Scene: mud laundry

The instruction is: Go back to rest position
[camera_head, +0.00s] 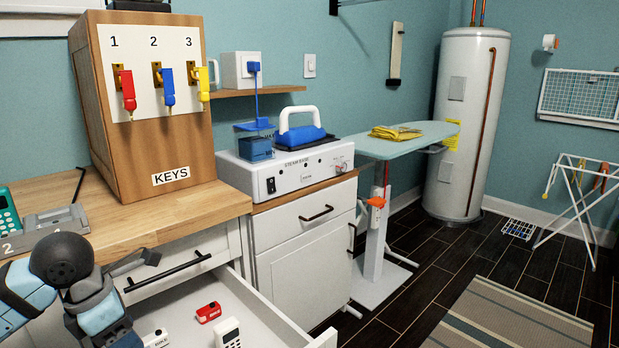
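My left arm (92,300) comes in at the lower left, in front of the wooden counter and over the left side of an open drawer. Its dark and light-blue links bend down toward the bottom edge. I cannot make out its fingertips or whether it holds anything. My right arm and gripper are not in view. The open white drawer (262,318) holds a red item (208,312), a white handset-like item (229,333) and another small white item (156,339) close to my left arm.
A wooden key cabinet (168,150) with red, blue and yellow key tags stands on the counter (115,225). A teal-and-grey device sits at left. A steam-base unit (285,170) and iron (302,130), ironing board (405,145), water heater (466,125) and drying rack (580,205) lie beyond.

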